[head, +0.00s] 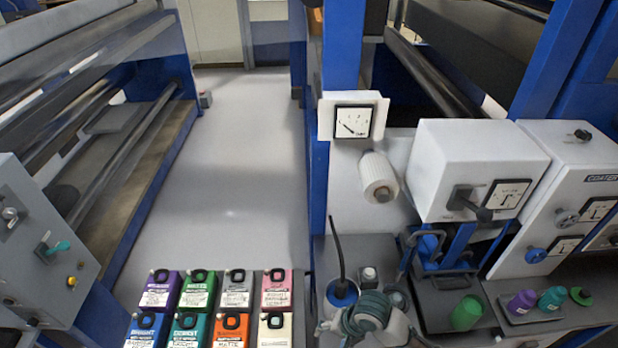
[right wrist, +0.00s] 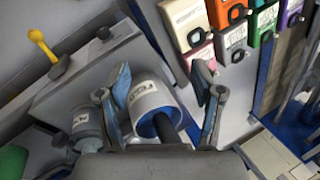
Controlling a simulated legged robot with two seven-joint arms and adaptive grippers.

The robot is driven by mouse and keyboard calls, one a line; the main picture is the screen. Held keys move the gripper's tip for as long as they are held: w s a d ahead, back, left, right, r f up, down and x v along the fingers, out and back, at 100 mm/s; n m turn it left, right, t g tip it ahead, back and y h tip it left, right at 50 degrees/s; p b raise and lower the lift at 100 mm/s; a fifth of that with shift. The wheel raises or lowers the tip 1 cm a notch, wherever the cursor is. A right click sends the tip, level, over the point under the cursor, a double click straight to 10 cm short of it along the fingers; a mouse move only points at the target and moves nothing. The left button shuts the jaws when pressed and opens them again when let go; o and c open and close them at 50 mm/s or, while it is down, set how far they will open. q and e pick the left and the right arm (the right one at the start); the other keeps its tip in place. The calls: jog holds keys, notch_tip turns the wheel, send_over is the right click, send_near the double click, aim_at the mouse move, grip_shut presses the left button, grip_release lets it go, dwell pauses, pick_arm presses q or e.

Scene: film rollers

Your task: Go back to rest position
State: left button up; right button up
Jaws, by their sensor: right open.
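My right gripper shows at the bottom of the head view (head: 352,322), low over the bench, right of the film canisters. In the right wrist view its two fingers (right wrist: 161,88) are spread apart, with nothing held between them. Beyond the fingers is a white pot (right wrist: 150,100) with a blue inside and a dark rod. The same pot (head: 342,291) stands behind my gripper in the head view, its rod pointing up. I cannot tell whether the gripper touches it. My left gripper is not in view.
Several coloured containers (head: 235,297) stand in two rows left of my gripper. A white labelled jar (right wrist: 86,124) is near the pot. A green cup (head: 466,313) and a tray with purple and teal cups (head: 522,303) stand right. The floor aisle (head: 235,190) is clear.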

jog(key=s+d+f+n+t+h, duration=0.2)
jog(key=s+d+f+n+h, duration=0.3)
jog(key=s+d+f, duration=0.85)
notch_tip(320, 180, down, 26)
jog(key=s+d+n+y+b, duration=0.1)
jog(key=d, duration=0.1)
jog(key=s+d+f+g+b, duration=0.1)
jog(key=s+d+f+g, duration=0.1)
jog(key=s+f, duration=1.5)
jog(key=shift+s+d+f+n, duration=0.15)
jog(key=shift+s+d+n, duration=0.05)
jog(key=shift+d+n, duration=0.15)
